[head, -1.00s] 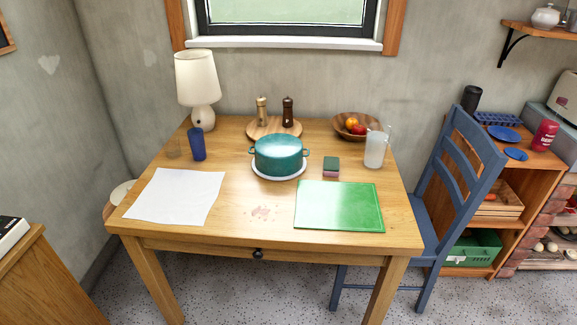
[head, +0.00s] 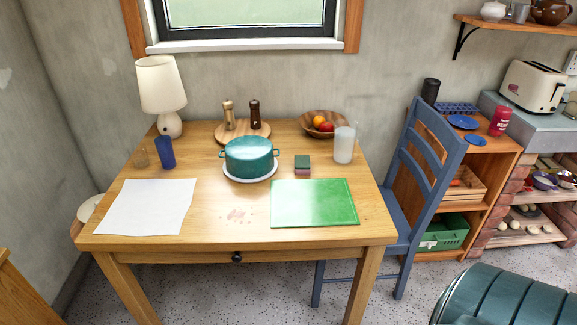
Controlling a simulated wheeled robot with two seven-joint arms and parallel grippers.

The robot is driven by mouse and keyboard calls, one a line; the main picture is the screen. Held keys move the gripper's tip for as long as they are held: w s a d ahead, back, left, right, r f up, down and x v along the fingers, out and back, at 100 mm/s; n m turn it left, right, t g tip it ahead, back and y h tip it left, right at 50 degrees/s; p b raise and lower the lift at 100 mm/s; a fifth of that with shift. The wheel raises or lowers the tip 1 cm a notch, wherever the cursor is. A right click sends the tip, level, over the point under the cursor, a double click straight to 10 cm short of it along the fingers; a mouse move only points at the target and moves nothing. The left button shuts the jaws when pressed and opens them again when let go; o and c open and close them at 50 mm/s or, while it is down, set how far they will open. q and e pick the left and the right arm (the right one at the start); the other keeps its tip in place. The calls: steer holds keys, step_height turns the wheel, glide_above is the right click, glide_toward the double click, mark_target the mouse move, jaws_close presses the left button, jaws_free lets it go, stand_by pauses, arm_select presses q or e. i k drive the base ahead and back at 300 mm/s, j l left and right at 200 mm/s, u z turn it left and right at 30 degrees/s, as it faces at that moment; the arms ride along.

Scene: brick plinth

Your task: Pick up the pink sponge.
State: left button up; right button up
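The sponge (head: 302,171) lies on the wooden table (head: 210,208), right of the teal pot and just behind the green cutting board. Its lower layer looks pink and its top is dark green. It is small in this view. Neither of my grippers shows in the head view.
The teal pot (head: 248,157) stands on a white plate, left of the sponge. A frosted jug (head: 344,146) stands to its right, and a fruit bowl (head: 321,124) behind. The green board (head: 314,203) and white paper (head: 146,206) lie in front. A blue chair (head: 410,180) stands at the table's right.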

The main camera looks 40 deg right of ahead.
mark_target(302, 162)
steer(key=k+l, duration=0.2)
steer(key=l, duration=0.15)
steer(key=k+l, duration=0.45)
steer(key=l, duration=0.25)
